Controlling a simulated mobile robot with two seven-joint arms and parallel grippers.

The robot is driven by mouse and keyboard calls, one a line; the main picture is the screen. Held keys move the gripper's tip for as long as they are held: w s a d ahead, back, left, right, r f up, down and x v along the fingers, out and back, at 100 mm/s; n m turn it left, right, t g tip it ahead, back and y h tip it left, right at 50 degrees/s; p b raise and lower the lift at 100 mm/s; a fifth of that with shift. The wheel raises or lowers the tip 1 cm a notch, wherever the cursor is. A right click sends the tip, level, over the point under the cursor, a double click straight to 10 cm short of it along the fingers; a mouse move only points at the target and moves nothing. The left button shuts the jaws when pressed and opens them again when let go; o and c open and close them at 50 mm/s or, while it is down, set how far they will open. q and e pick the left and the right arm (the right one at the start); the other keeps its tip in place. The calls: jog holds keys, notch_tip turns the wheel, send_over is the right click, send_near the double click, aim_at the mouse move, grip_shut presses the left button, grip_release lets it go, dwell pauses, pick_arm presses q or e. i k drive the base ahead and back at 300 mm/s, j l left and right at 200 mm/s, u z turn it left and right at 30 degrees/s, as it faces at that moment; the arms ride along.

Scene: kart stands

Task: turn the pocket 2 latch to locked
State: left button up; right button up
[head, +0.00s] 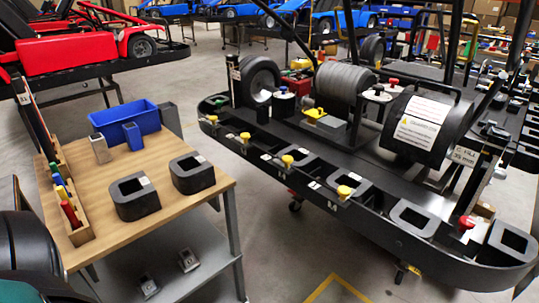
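A dark kart frame (375,225) stands at the right, with a row of pockets along its near side rail. Yellow knobs, which look like latches, sit along that rail: one at the far left end (213,119), then others (245,135), (288,160) and (344,191) running toward the front. A red knob (467,222) sits farther right. The pocket numbers are too small to read, so I cannot tell which latch belongs to pocket 2 or how it is turned. Neither of my grippers is in view.
A wooden-topped table (160,215) at the left holds a blue bin (128,120), two black hollow blocks (135,196), (192,173) and a rack of coloured-handled tools (70,214). Bare floor (270,240) lies between table and kart. A red kart (75,52) stands behind.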

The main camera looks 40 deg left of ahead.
aim_at(286, 160)
jog(key=u, duration=1.4)
jog(key=k+l, duration=0.05)
